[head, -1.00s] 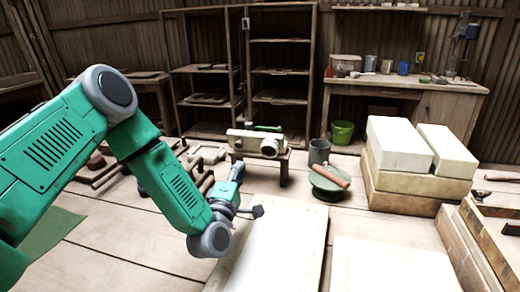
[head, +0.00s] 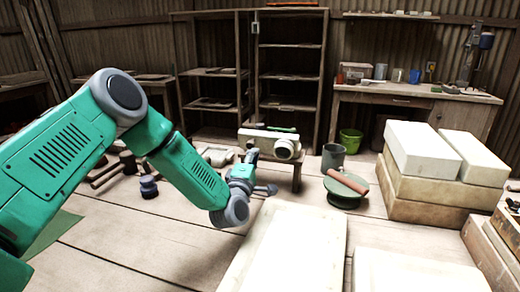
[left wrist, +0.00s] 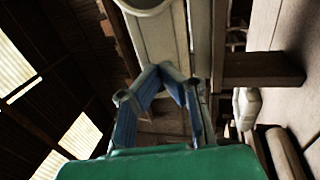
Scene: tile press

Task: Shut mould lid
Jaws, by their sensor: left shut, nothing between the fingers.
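A pale, box-like piece with a round end (head: 287,149) rests on a low wooden bench (head: 297,176) in the middle of the head view; I take it for the mould. A green bar (head: 283,129) lies along its top at the back. I cannot tell which part is the lid or how far it stands open. My left gripper (head: 270,189) is shut and empty, low in front of the bench and apart from the pale piece. In the left wrist view its blue fingers (left wrist: 165,73) meet in front of a pale surface (left wrist: 152,38). My right gripper is not in view.
A grey-green round stand (head: 345,190) with a brown roller and a grey bucket (head: 333,157) are right of the bench. Large pale blocks (head: 422,150) are stacked farther right. A pale slab (head: 290,245) lies in front. Shelves (head: 290,72) stand behind.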

